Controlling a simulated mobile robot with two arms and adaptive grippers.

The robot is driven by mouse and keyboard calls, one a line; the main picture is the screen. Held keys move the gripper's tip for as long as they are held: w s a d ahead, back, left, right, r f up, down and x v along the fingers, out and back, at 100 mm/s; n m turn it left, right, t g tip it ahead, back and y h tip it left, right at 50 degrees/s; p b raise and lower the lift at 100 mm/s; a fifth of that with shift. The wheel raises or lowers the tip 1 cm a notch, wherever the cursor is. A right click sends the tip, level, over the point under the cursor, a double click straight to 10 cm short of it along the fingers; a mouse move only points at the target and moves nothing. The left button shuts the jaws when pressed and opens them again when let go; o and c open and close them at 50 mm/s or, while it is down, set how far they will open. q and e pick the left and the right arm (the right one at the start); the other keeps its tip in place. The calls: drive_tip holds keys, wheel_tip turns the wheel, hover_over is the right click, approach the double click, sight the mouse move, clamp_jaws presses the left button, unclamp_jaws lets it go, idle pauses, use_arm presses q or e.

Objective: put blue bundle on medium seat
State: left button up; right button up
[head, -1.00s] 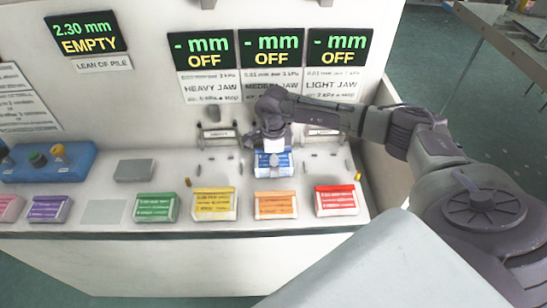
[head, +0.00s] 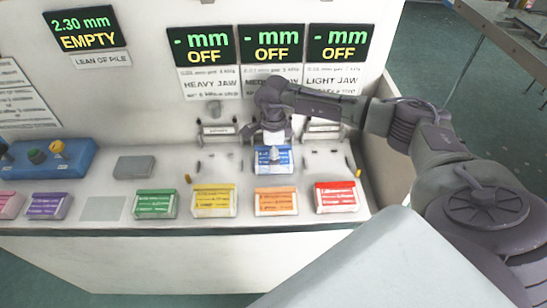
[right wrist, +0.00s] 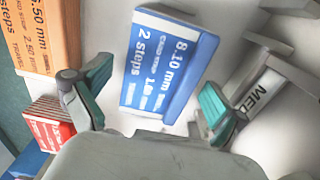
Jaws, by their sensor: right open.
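The blue bundle (head: 283,160), a box with a white printed label, rests on the bench in the middle bay under the medium jaw sign. The medium seat is mostly hidden beneath and behind it, so I cannot tell exactly how the bundle sits. My right gripper (head: 272,148) is right over the bundle, pointing down. In the right wrist view the blue bundle (right wrist: 165,65) lies tilted between the open green-padded fingers, apart from both. A plate lettered "MED" (right wrist: 262,92) stands just right of it. My left gripper is not in view.
Orange (head: 276,203), yellow (head: 213,202), red (head: 336,198) and green (head: 155,205) bundles line the front edge. A grey block (head: 134,167) and a blue button box (head: 55,160) are further left. A side wall (head: 377,150) closes the right end.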

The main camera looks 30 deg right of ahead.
wheel_tip(320, 180, up, 11)
drive_tip(key=b, duration=0.3)
drive_tip(key=shift+f, duration=0.2)
drive_tip(key=shift+f, duration=0.1)
